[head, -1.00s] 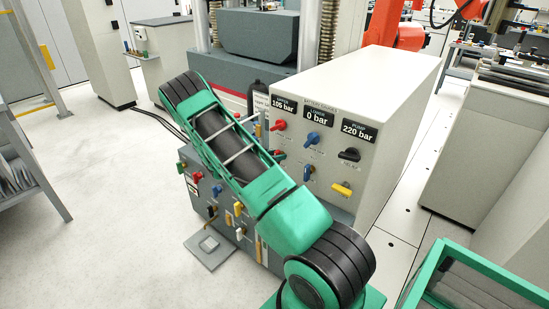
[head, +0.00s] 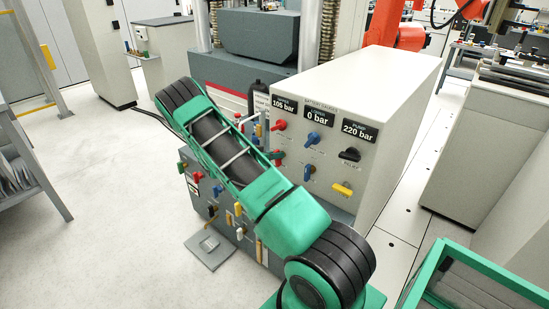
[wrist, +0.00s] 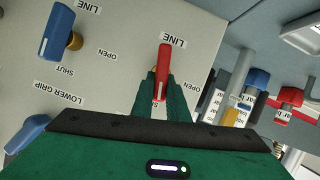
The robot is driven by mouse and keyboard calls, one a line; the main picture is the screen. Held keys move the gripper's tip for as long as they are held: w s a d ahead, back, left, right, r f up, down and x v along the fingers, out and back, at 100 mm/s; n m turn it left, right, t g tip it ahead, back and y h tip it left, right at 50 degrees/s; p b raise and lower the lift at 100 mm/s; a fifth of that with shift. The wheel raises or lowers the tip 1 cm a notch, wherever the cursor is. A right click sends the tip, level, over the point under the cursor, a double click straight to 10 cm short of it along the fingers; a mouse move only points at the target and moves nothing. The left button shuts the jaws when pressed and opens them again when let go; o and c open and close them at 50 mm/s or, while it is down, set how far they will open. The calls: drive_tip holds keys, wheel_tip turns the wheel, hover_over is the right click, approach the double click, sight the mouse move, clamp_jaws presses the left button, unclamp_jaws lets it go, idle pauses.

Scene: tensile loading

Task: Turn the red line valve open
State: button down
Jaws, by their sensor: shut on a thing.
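The red line valve (wrist: 163,68) is in the middle of the wrist view, on a pale panel. Its long handle points up the picture towards a LINE label. An OPEN label is to its right and a SHUT label is partly hidden below it. In the head view my gripper (head: 276,155) shows only as a small green and red patch at the panel's left edge, mostly behind my arm.
A blue line valve (wrist: 62,28) is beside the red one, and another blue handle (wrist: 28,132) is lower left. In the head view a red knob (head: 279,125), a black knob (head: 349,154) and a yellow handle (head: 342,189) share the panel. A low cabinet with several valves is below.

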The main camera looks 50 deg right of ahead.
drive_tip(key=shift+w+a+f+n+g+h, duration=0.1)
drive_tip(key=shift+w+f+n+g+h, duration=0.45)
drive_tip(key=shift+n, duration=1.4)
drive_tip(key=shift+w+d+f+n+g+h, duration=0.15)
drive_tip(key=shift+n+g+h, duration=0.75)
drive_tip(key=shift+n, duration=1.1)
drive_tip(key=shift+w+a+f+n+g+h, duration=0.15)
drive_tip(key=shift+w+f+n+g+h, duration=0.25)
drive_tip(key=shift+n+g, duration=1.1)
drive_tip(key=shift+n+t, duration=0.45)
drive_tip(key=shift+n, duration=0.2)
drive_tip(key=c, duration=1.9)
unclamp_jaws()
drive_tip(key=shift+f, duration=0.1)
drive_tip(key=shift+o, duration=0.9)
drive_tip(key=shift+s, duration=0.15)
drive_tip(key=v, duration=1.1)
